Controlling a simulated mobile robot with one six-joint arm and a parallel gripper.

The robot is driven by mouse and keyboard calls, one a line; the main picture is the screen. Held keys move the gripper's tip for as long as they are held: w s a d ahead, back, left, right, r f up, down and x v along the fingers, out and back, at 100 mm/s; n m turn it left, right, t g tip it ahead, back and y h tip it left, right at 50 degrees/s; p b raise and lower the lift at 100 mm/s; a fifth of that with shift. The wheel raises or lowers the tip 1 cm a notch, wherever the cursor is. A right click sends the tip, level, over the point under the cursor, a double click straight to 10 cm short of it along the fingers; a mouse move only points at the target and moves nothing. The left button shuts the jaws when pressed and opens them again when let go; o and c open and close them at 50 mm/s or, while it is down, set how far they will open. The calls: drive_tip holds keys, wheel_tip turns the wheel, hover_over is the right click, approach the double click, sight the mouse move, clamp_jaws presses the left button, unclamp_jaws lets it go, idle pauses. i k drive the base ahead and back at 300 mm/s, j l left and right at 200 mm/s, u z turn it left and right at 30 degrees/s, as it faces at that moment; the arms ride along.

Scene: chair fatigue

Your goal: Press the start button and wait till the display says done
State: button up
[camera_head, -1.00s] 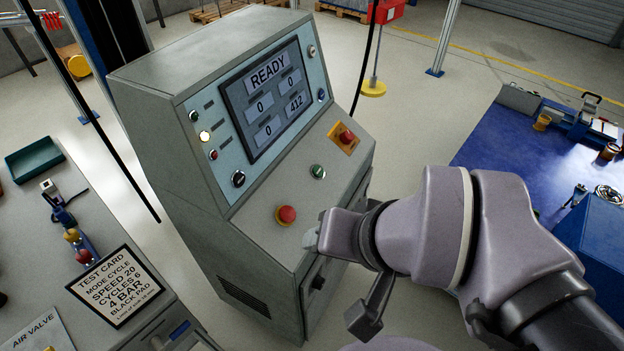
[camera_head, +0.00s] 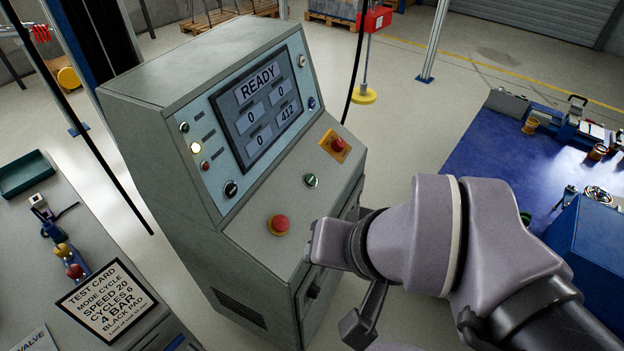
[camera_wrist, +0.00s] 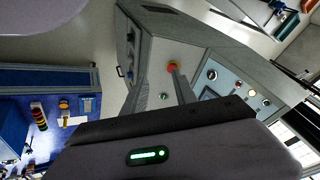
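The grey test machine (camera_head: 150,130) stands at the centre left with a sloped panel. Its display (camera_head: 260,105) reads READY, with three 0 fields and 412. A green button (camera_head: 311,181) sits on the lower ledge; its label is not legible. The green button also shows in the wrist view (camera_wrist: 163,97), seen between the fingers. A red mushroom button (camera_head: 279,224) on a yellow ring is in front of it. My gripper (camera_wrist: 158,76) has two fingers apart and nothing visible between them. In the head view it is right of the red mushroom button, with its fingertips not clearly seen.
Another red button (camera_head: 338,146) sits on an orange plate beyond the green one. A test card (camera_head: 106,301) lies on the left bench. A blue-topped workbench (camera_head: 480,150) is at the right.

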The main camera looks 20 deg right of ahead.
sight(311, 179)
drive_tip(key=i+j+z, duration=0.2)
drive_tip(key=j, duration=0.15)
drive_tip(key=j+z, duration=0.25)
drive_tip(key=j, duration=0.15)
drive_tip(key=i+j+z, duration=0.2)
drive_tip(key=j, duration=0.2)
drive_tip(key=k, duration=0.05)
